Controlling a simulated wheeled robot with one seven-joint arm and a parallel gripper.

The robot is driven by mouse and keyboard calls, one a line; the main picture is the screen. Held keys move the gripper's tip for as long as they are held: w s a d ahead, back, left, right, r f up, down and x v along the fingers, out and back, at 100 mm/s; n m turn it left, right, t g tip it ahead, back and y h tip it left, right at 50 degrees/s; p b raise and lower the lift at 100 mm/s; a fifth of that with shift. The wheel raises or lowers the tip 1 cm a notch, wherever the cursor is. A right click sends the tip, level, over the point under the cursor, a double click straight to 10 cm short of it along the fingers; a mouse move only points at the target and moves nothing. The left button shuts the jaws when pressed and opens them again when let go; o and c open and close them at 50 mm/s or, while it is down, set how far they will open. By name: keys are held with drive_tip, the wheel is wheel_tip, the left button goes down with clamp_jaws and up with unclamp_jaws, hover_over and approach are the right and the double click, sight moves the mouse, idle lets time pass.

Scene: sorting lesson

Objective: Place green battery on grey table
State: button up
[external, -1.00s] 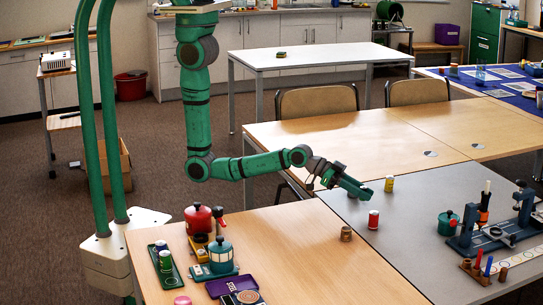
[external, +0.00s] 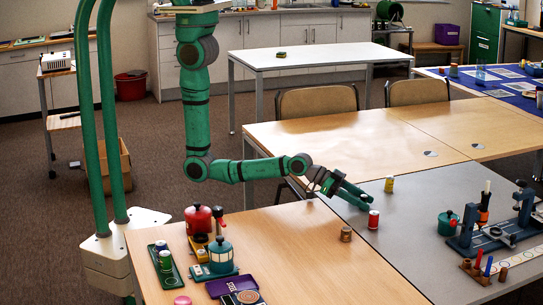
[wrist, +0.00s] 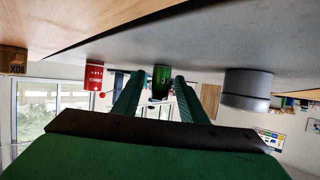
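In the wrist view, where the scene appears upside down, the green battery (wrist: 162,82) shows between my gripper's two green fingers. I take this green cylinder to be the task's battery. My gripper (wrist: 158,78) has its fingers apart, with small gaps visible on both sides of the battery. In the external view my gripper (external: 367,200) is low over the near left part of the grey table (external: 420,215), beside a red can (external: 373,220). The battery is not clearly visible there, apparently hidden by the gripper.
A yellow can (external: 389,184) stands behind my gripper. A grey cylinder (wrist: 247,90) stands to one side in the wrist view. A brown can (external: 346,234) is near the wooden table's edge.

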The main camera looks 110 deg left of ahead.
drive_tip(key=shift+r, duration=0.2)
drive_tip(key=v, duration=1.1)
drive_tip(key=shift+s+r, duration=0.1)
drive_tip(key=shift+s, duration=0.15)
drive_tip(key=s+d+r, duration=0.1)
drive_tip(key=s+r, duration=0.1)
drive_tip(key=s, duration=0.8)
drive_tip(key=s+d+r+t, duration=0.1)
drive_tip(key=s+d+r, duration=0.1)
drive_tip(key=s, duration=0.9)
drive_tip(key=s+d+r, duration=0.1)
drive_tip(key=s+r, duration=0.1)
drive_tip(key=s, duration=0.9)
drive_tip(key=shift+s+d+t, duration=0.15)
drive_tip(key=shift+d+t, duration=0.15)
drive_tip(key=shift+t, duration=0.1)
